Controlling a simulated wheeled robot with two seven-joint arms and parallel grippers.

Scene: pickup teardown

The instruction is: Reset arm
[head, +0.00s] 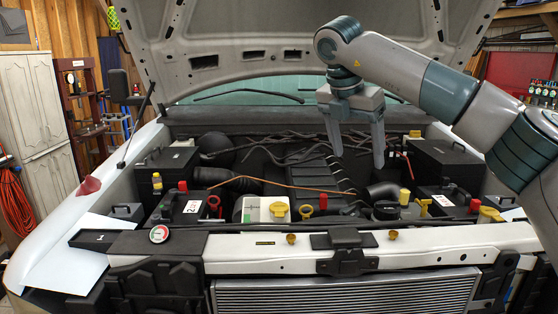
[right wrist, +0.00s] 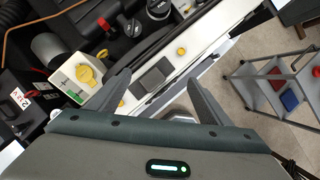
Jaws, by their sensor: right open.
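My right gripper (head: 357,160) hangs with its fingers pointing down over the engine bay, above the engine's middle, and nothing is between them. My right arm reaches in from the right edge. In the right wrist view, the two fingers (right wrist: 158,76) stand wide apart, with the dark latch block (right wrist: 153,74) of the front crossmember seen between them, at a distance. My left gripper is not in the head view.
The raised hood (head: 290,40) spans above the bay. The white front crossmember (head: 440,240), yellow-capped reservoir (head: 262,210) and batteries lie below. A black tray marked 1 (head: 95,238) sits at front left. The wrist view shows a grey cart (right wrist: 275,90) on the floor.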

